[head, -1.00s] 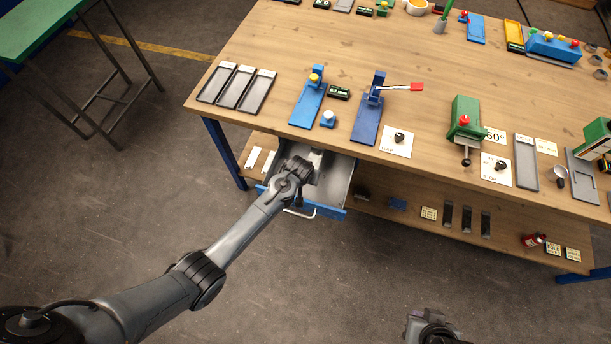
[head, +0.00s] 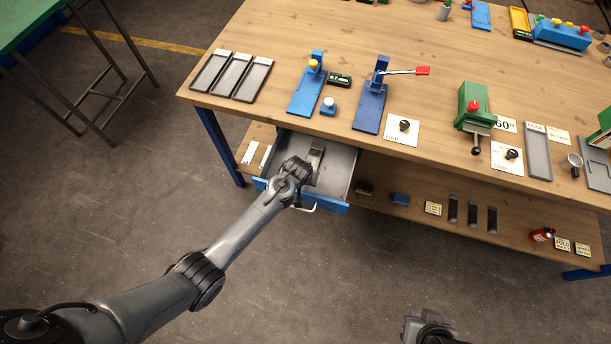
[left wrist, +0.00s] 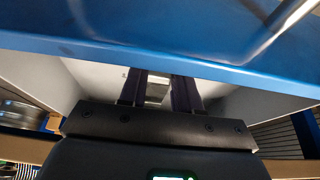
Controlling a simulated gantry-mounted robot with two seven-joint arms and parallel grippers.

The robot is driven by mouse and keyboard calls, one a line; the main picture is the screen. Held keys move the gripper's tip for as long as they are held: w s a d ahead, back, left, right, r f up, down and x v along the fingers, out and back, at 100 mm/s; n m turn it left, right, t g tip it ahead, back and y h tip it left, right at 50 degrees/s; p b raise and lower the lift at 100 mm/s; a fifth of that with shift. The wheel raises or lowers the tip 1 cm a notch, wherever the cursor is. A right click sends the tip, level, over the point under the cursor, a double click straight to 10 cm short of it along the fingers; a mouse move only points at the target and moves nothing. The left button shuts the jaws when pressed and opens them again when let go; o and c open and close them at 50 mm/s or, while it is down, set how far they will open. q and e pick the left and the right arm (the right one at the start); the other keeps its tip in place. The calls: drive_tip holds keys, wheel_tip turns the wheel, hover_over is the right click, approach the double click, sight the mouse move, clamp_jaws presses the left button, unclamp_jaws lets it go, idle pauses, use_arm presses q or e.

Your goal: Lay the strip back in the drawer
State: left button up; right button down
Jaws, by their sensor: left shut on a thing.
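The open drawer (head: 338,172), grey inside with a blue front, sticks out under the left part of the bench. My left gripper (head: 312,160) reaches over its front into the drawer. In the left wrist view my left gripper (left wrist: 158,90) is shut on a pale, narrow piece between its dark fingers, seemingly the strip (left wrist: 157,92). Most of the strip is hidden, so I cannot tell whether it touches the drawer floor. The blue drawer front (left wrist: 150,58) crosses that view. Part of my right gripper (head: 425,328) shows at the bottom edge; its fingers cannot be made out.
The drawer handle (head: 303,208) juts out near my left wrist. A lower shelf (head: 400,212) with small blocks and cards runs right of the drawer. Three grey trays (head: 232,76) and blue fixtures (head: 370,105) stand on the bench above. The floor in front is clear.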

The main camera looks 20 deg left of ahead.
use_arm(q)
drive_tip(key=shift+f, duration=0.35)
drive_tip(key=o, duration=1)
drive_tip(key=shift+o, duration=0.5)
drive_tip(key=o, duration=0.5)
drive_tip(key=shift+c, duration=0.2)
